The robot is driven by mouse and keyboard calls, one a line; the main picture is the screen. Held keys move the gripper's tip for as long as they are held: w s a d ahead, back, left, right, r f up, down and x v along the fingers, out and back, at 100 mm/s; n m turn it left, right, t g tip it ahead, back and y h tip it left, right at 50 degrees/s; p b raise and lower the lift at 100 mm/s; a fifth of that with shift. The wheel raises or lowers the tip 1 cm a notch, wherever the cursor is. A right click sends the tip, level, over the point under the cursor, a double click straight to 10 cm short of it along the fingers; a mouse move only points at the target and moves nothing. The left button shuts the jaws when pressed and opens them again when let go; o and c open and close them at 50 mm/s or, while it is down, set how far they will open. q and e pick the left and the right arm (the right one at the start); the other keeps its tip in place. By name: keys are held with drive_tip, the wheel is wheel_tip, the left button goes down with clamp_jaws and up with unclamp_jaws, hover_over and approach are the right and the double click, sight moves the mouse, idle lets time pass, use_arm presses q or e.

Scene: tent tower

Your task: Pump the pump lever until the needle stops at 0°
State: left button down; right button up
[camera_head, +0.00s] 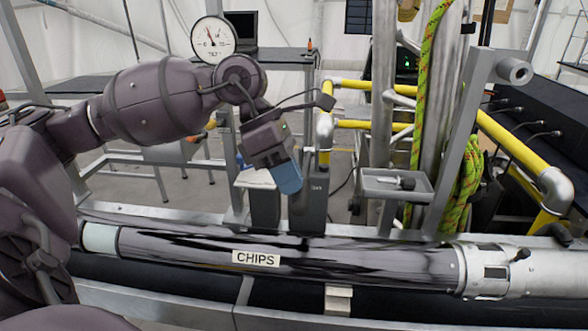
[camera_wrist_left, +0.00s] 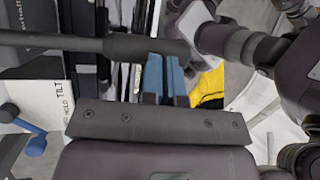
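A round white dial (camera_head: 213,38) stands at the upper left of the head view. Its thin needle points up and slightly left; the scale is too small to read. My left gripper (camera_head: 287,178) points down in front of dark upright boxes (camera_head: 313,203). In the left wrist view its two blue fingers (camera_wrist_left: 165,80) lie close together with hardly any gap. A dark rod with a thicker end, seemingly the pump lever (camera_wrist_left: 90,45), crosses at their tips. I cannot tell whether they touch. The lever is not clear in the head view. My right gripper is out of view.
A long dark tube labelled CHIPS (camera_head: 190,246) lies across the front. Yellow rails (camera_head: 510,145), a grey post (camera_head: 462,130) and a green rope (camera_head: 424,90) stand to the right. A small grey tray (camera_head: 385,186) is right of the boxes.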

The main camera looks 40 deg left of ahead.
use_arm(q)
drive_tip(key=f, duration=0.1)
drive_tip(key=f+b, duration=0.1)
drive_tip(key=f, duration=0.2)
drive_tip(key=shift+s+d+f, duration=0.15)
drive_tip(key=shift+s+d, duration=0.05)
drive_tip(key=shift+s, duration=0.15)
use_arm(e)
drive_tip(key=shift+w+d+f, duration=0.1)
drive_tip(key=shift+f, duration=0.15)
